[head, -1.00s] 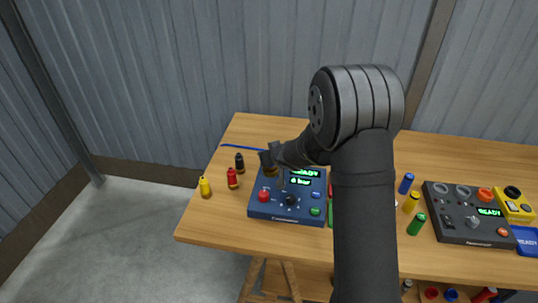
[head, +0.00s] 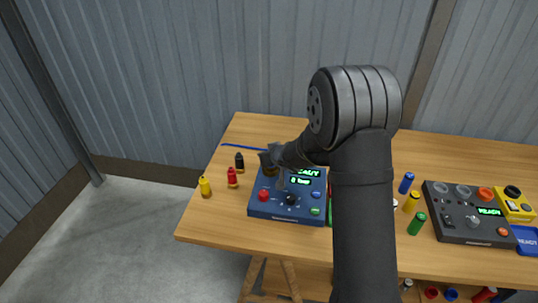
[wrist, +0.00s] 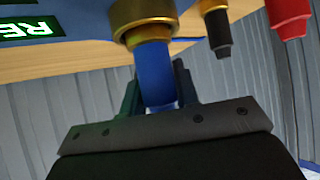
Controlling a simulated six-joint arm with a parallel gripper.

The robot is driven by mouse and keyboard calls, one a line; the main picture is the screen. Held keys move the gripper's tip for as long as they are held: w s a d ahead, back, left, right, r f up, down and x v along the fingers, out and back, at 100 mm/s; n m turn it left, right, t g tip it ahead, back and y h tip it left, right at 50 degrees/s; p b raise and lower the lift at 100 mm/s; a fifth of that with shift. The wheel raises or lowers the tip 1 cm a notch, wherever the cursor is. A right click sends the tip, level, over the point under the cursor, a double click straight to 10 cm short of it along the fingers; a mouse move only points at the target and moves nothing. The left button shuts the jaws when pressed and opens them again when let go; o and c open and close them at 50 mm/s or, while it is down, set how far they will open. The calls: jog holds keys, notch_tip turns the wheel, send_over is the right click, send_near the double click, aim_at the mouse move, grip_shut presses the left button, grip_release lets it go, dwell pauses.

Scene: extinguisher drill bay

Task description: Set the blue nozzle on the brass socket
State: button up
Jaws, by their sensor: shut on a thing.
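In the wrist view the blue nozzle (wrist: 155,75) stands between the two dark fingers of my gripper (wrist: 158,92), which is shut on it. The nozzle's far end meets the brass socket (wrist: 143,20), a wide ring at the edge of the blue console (head: 262,208). They look in line and touching; how deep the nozzle sits cannot be told. In the head view my gripper (head: 270,162) is over the console's back left corner and hides the nozzle and most of the socket.
Black (head: 239,162), red (head: 232,177) and yellow (head: 205,186) nozzles stand left of the console. Blue, yellow and green cylinders stand right of my arm, beside a dark control panel (head: 455,225). The table's front left is clear.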

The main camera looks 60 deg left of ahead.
jog(key=shift+f, duration=0.3)
jog(key=o, duration=0.8)
jog(key=v, duration=1.1)
dwell(0.4)
jog(key=shift+x, duration=4.4)
jog(key=shift+d+r, duration=0.1)
